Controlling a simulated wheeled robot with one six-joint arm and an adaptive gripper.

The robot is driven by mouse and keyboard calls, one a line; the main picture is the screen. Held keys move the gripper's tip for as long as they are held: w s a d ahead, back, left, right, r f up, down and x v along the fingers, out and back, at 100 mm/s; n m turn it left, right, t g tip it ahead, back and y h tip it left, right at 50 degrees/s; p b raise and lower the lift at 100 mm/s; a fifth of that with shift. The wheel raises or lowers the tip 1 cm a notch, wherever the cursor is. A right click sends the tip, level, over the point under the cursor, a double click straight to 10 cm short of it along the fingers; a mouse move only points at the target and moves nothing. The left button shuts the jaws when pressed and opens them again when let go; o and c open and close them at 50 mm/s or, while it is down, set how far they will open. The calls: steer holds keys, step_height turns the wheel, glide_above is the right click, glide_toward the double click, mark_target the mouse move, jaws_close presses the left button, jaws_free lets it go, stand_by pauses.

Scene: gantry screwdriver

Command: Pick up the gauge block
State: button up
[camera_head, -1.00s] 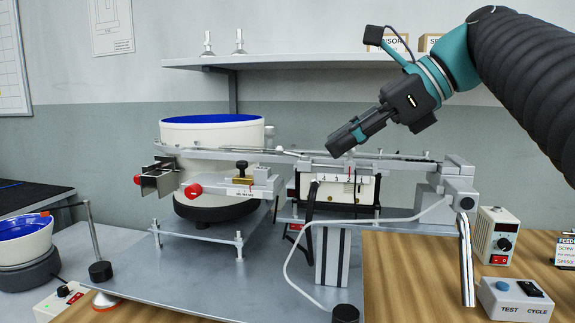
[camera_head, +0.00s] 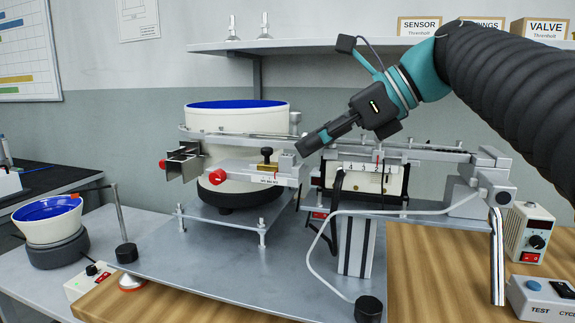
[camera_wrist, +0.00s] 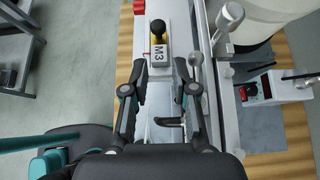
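The gauge block, which I take to be the small grey block marked M3 (camera_wrist: 159,53), sits on the rail carriage beside a brass knob with a dark top (camera_wrist: 158,29). In the head view the block (camera_head: 287,161) shows as a small grey shape just right of the brass knob (camera_head: 266,157). My gripper (camera_wrist: 160,75) is open in the wrist view, its two fingers apart with the block between and just beyond their tips. In the head view my gripper (camera_head: 299,148) points down and left, its tip close above the block's right side. Contact cannot be told.
The grey rail (camera_head: 425,151) runs right from the carriage. A white bowl feeder (camera_head: 235,121) stands behind the carriage. A red knob (camera_head: 217,177) and a metal bracket (camera_head: 184,163) are at left. A shelf (camera_head: 350,45) with boxes hangs above. A cable loops in front.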

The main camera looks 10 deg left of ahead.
mark_target(289, 156)
steer(key=x, duration=0.4)
steer(key=shift+s+a+f, duration=0.1)
steer(key=shift+a, duration=0.05)
jaws_close()
steer(key=shift+r, duration=0.7)
steer(key=r, duration=0.3)
steer(key=shift+s+d+r, duration=0.2)
steer(key=shift+s+d, duration=0.05)
steer(key=shift+d, duration=0.1)
steer(key=s+d+r, duration=0.6)
steer(key=s+d, duration=0.1)
steer(key=d, duration=0.1)
steer(key=shift+s+r, duration=0.15)
steer(key=shift+s, duration=0.1)
